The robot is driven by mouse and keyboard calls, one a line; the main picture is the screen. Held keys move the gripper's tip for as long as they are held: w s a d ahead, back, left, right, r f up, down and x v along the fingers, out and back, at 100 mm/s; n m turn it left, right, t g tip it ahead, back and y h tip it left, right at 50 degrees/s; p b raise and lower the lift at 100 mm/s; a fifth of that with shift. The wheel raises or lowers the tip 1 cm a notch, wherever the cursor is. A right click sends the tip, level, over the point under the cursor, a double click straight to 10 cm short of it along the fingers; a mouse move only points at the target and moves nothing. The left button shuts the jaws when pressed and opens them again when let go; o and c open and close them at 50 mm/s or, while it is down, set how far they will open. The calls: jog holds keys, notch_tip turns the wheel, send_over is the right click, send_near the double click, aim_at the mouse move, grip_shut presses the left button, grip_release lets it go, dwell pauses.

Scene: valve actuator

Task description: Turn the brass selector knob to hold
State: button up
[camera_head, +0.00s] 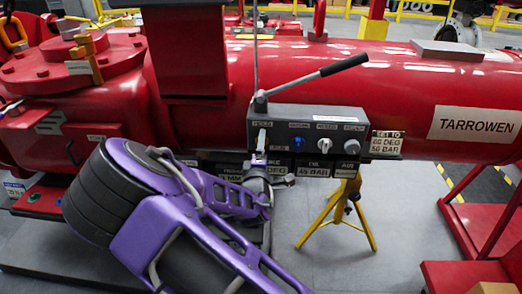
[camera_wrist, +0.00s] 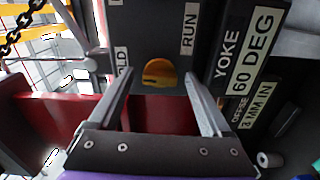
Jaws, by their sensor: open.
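The brass selector knob (camera_wrist: 158,73) sits on a dark panel (camera_wrist: 150,25) in the wrist view. A label ending in "OLD" (camera_wrist: 121,59) is to its left, and a "RUN" label (camera_wrist: 189,28) is at its upper right. I cannot tell which label the knob points to. My gripper (camera_wrist: 160,78) is open, with one finger on each side of the knob and visible gaps between.
The box carries a long black-handled lever (camera_head: 342,66) on top and small front controls. A red cylinder marked "TARROWEN" (camera_head: 473,124) runs behind. A yellow stand (camera_head: 340,215) is below. "YOKE 60 DEG" plates (camera_wrist: 250,50) are right of the knob in the wrist view.

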jog(key=s+p, duration=0.1)
jog(key=s, duration=1.6)
jog(key=shift+s+a, duration=0.25)
jog(key=shift+a, duration=0.05)
jog(key=shift+w, duration=0.1)
